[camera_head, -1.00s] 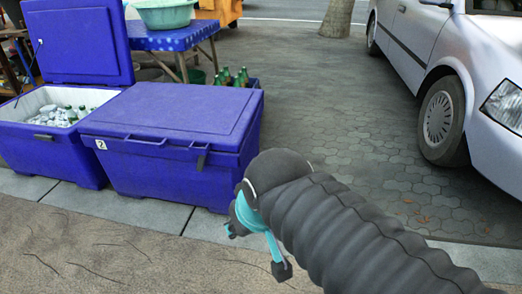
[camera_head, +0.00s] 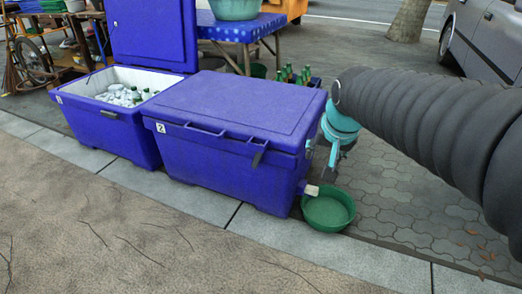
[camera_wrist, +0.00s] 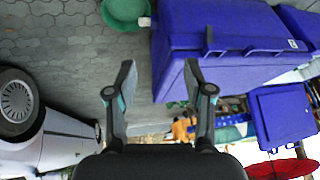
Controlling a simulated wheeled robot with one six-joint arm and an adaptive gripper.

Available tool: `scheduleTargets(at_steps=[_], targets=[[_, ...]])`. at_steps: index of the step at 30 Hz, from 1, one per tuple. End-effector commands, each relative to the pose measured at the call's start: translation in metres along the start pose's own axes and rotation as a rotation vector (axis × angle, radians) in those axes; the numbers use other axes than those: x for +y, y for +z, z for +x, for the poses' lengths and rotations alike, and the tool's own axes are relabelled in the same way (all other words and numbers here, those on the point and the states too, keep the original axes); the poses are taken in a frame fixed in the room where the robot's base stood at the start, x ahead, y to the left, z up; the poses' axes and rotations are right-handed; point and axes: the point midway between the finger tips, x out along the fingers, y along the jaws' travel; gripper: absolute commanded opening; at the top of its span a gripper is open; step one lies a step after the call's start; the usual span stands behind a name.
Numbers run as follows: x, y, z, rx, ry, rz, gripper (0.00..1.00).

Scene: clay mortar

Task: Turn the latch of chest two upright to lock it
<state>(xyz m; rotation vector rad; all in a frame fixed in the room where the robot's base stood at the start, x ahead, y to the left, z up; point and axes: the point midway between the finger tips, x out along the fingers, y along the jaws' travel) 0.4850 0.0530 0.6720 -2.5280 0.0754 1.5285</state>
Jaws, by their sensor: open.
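Chest two (camera_head: 235,100) is a closed blue cooler with a "2" label at its front left corner. Its dark latch (camera_head: 259,156) hangs on the front near the right end and leans slightly from vertical. My gripper (camera_head: 334,160) is beside the chest's right end, apart from the latch, partly hidden by my arm. In the wrist view, which looks upside down, my gripper (camera_wrist: 158,72) is open with nothing between its fingers. Chest two (camera_wrist: 190,75) is right of the fingers there, with the latch (camera_wrist: 209,38) on its front above them.
An open blue chest (camera_head: 108,132) with cans and bottles stands left of chest two. A green basin (camera_head: 328,212) sits on the ground under a pale spout at chest two's right end. A car (camera_head: 490,38) is at upper right. The pavement in front is clear.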

Motion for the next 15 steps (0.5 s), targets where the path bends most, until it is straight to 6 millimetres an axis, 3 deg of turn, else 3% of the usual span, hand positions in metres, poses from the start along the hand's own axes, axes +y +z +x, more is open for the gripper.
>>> scheduleTargets(at_steps=[1, 6, 15], targets=[[-0.012, -0.014, 0.018, -0.008, -0.005, 0.014, 0.52], [-0.051, -0.058, 0.068, -0.014, -0.022, 0.077, 0.52], [-0.124, -0.108, 0.175, -0.028, -0.049, 0.184, 0.52]])
